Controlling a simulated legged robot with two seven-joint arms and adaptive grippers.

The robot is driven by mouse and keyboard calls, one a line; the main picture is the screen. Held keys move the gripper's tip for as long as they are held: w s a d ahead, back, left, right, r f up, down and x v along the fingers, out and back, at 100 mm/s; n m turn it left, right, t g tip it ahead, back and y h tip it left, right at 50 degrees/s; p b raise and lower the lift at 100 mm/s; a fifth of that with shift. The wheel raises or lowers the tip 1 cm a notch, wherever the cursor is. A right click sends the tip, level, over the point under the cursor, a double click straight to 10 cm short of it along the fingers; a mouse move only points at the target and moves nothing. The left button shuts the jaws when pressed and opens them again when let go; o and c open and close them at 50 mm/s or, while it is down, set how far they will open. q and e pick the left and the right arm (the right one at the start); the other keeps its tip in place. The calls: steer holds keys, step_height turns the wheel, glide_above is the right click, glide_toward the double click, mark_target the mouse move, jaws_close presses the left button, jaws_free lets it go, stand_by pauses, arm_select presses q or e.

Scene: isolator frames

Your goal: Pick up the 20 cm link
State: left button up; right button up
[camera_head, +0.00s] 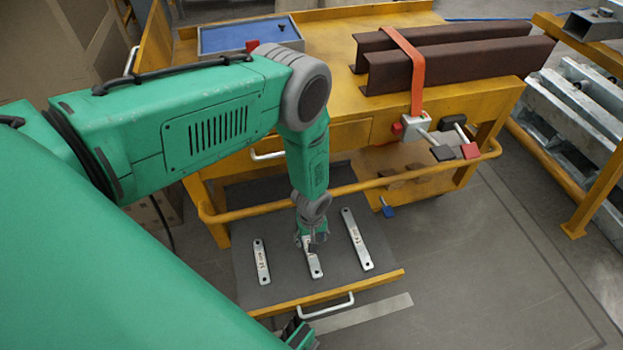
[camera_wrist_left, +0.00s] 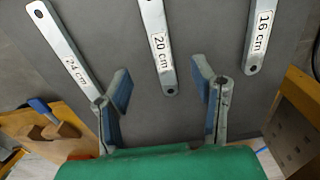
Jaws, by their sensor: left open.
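The 20 cm link (camera_head: 315,264) is a flat silver bar with a hole at its end, lying in the middle of the dark drawer or tray. In the left wrist view the 20 cm link (camera_wrist_left: 157,45) shows its label, with its near end between the spread fingers. My left gripper (camera_head: 312,240) is over this link in the head view and hides part of it. The left gripper (camera_wrist_left: 162,82) is open and empty, with one blue-padded finger on each side of the link's end. I cannot tell its height above the link.
The 16 cm link (camera_head: 261,262) and the 24 cm link (camera_head: 356,240) lie on either side on the dark surface (camera_head: 258,208). A yellow rail (camera_head: 400,180) runs behind. Brown beams (camera_head: 450,62) and a blue tray (camera_head: 250,36) rest on the yellow bench.

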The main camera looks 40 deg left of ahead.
arm_select(q)
steer(key=b, duration=0.2)
glide_above(307, 245)
steer(key=s+d, duration=0.2)
step_height(307, 245, down, 5)
steer(key=shift+f, duration=0.1)
steer(key=shift+a+f, duration=0.25)
steer(key=shift+f, duration=0.25)
steer(key=f, duration=0.1)
steer(key=f+b, duration=0.1)
steer(key=d+f+b, duration=0.1)
steer(key=shift+w+f, duration=0.25)
steer(key=shift+w, duration=0.05)
steer(key=shift+d+f+b, duration=0.1)
steer(key=shift+f+b, duration=0.3)
steer(key=shift+b, duration=0.05)
steer(key=shift+a, duration=0.2)
steer(key=shift+a+f, duration=0.1)
steer(key=shift+a, duration=0.05)
steer(key=c, duration=0.3)
jaws_close()
steer(key=shift+w+d, duration=0.1)
steer(key=shift+d, duration=0.15)
arm_select(e)
steer(key=shift+a+f, duration=0.2)
steer(key=shift+f, duration=2.5)
